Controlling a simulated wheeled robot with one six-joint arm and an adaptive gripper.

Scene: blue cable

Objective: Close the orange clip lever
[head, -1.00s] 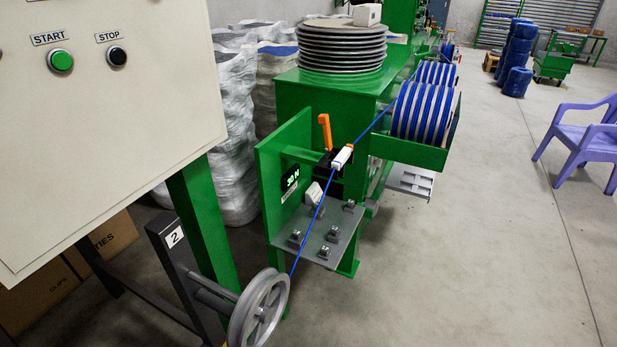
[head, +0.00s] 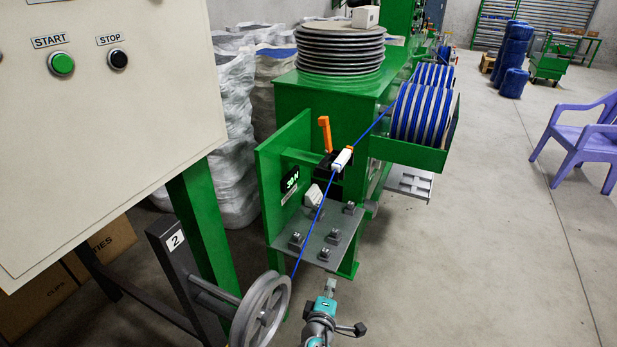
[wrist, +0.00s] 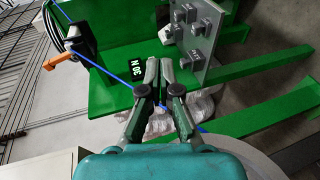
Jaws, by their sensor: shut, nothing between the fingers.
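The orange clip lever (head: 325,134) stands upright in the head view, above the black clip base and next to a white block (head: 342,158) on the blue cable (head: 324,192). In the wrist view the lever (wrist: 62,59) is at the upper left and the cable (wrist: 104,70) runs diagonally behind my fingers. My gripper (head: 331,284) is low in the head view, below and in front of the bolted plate, well apart from the lever. In the wrist view my gripper (wrist: 159,64) is shut and empty, with its fingertips close together.
A grey plate (head: 328,236) with several bolted blocks juts out below the clip. A grey pulley wheel (head: 262,310) is left of my gripper. A green upright panel (head: 270,190) borders the clip on the left. Floor on the right is open, with a purple chair (head: 580,140).

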